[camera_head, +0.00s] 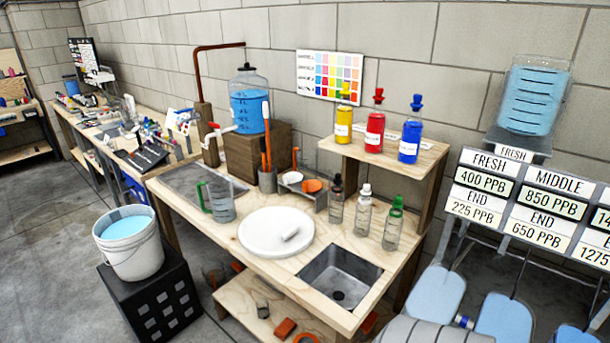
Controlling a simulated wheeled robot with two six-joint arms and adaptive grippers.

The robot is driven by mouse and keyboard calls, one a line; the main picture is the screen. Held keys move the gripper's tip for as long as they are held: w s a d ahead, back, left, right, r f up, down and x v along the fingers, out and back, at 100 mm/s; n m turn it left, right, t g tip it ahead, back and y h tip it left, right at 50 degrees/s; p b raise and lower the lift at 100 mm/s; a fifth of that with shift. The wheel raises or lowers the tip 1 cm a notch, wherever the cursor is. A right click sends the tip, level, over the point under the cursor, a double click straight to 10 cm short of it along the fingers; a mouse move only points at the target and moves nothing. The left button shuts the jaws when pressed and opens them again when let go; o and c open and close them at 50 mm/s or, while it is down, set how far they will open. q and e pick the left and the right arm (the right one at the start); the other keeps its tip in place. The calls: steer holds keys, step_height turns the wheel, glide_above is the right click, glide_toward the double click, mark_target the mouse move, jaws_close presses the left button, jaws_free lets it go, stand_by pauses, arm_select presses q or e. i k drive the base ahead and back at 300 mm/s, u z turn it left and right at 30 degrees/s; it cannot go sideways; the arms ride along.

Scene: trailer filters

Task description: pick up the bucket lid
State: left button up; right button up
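The bucket lid (262,245) is a white round disc with a short bar-like handle (290,234) on top. It lies flat on the wooden workbench (215,245), to the left of the sink. A white bucket (130,252) holding light blue liquid stands open on a black crate (160,300), left of the bench and apart from the lid. Neither of my grippers shows in this view.
A green-handled measuring jug (221,208) stands just behind the lid's left side. A cup (267,181) with tools is behind it. Small bottles (363,212) stand to its right, and a sink (340,276) is set in the bench. The bench's front-left corner is clear.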

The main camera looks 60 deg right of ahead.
mark_target(274, 231)
steer(key=u, duration=0.05)
steer(key=k, duration=0.1)
steer(key=z, duration=1.2)
